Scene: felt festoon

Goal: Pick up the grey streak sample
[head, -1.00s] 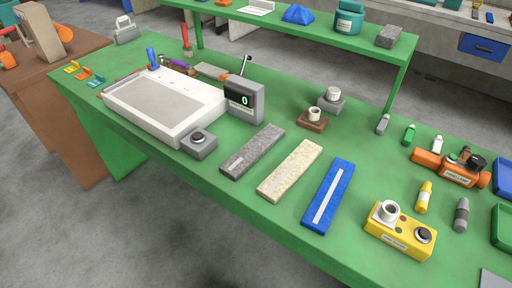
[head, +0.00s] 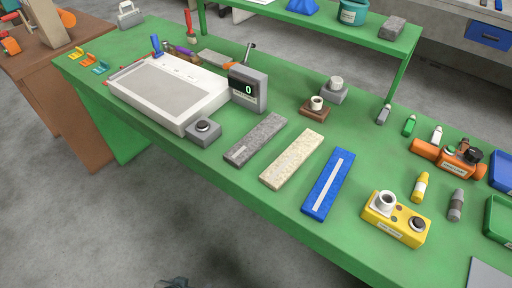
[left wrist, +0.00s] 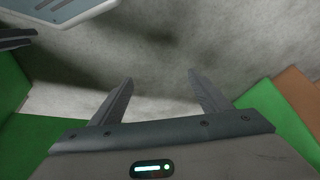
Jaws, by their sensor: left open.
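A long grey bar (head: 257,138) with a pale streak near its front end lies flat on the green table (head: 245,190). It is left of a cream bar (head: 292,158) and a blue bar with a white streak (head: 328,183). No gripper touches the grey bar. My left gripper (left wrist: 163,92) is open and empty in the left wrist view, with grey floor between its fingers. The grey bar cannot be made out in that view.
A white scale (head: 170,92) and a small grey button box (head: 204,133) stand left of the bars. A yellow box (head: 395,219) is to the right.

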